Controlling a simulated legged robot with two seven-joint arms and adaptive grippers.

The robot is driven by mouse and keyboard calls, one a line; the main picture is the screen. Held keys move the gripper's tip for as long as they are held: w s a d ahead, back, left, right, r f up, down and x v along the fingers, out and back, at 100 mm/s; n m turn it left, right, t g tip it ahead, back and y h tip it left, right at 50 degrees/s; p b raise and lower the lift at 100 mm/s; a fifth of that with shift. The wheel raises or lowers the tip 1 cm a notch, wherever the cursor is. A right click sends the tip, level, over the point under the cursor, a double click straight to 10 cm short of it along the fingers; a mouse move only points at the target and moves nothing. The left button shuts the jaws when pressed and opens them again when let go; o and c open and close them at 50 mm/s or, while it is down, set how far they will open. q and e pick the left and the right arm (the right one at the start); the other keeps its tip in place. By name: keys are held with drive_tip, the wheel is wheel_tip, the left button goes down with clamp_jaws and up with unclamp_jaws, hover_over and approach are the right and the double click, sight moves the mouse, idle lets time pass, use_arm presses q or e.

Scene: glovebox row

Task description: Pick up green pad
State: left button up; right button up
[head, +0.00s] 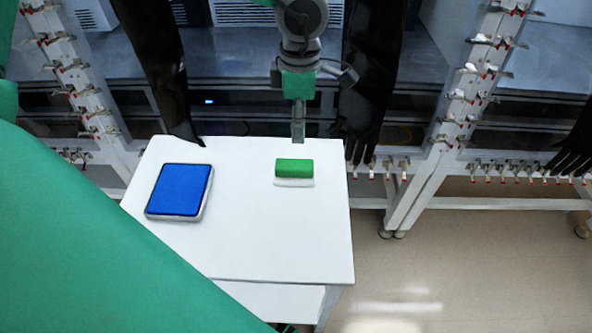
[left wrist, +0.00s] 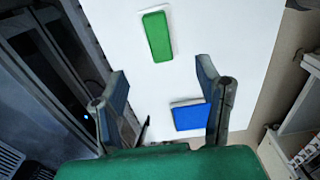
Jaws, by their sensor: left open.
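The green pad (head: 294,167) is a small block with a white base, lying on the white table near its far right corner. In the left wrist view the green pad (left wrist: 158,37) lies beyond my fingertips, between their lines. My left gripper (head: 298,136) hangs at the table's far edge, just beyond the pad in the head view, and seems apart from it. In the left wrist view my left gripper (left wrist: 162,68) has its two fingers spread with nothing between them. My right gripper is not in view.
A blue pad (head: 180,190) with a pale rim lies on the table's left side. The table (head: 270,235) is bare in its middle and front. Black gloves (head: 365,110) hang from the glovebox row behind. A white frame with small valves (head: 440,135) stands to the right.

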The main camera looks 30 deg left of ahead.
use_arm(q)
hover_over(294, 164)
wheel_tip(294, 164, down, 9)
drive_tip(key=shift+w+a+r+b, duration=0.15)
drive_tip(key=shift+r+b, duration=0.05)
drive_tip(key=shift+b, duration=0.25)
drive_tip(key=shift+w+f, duration=0.1)
drive_tip(key=shift+f, duration=0.4)
drive_tip(key=f, duration=0.4)
drive_tip(key=shift+s+d+f, duration=0.15)
drive_tip(key=shift+s+d, duration=0.05)
drive_tip(key=shift+d, duration=0.15)
drive_tip(key=shift+f, duration=0.3)
drive_tip(key=shift+a, duration=0.25)
drive_tip(key=shift+c, duration=0.8)
drive_tip(key=c, duration=1.1)
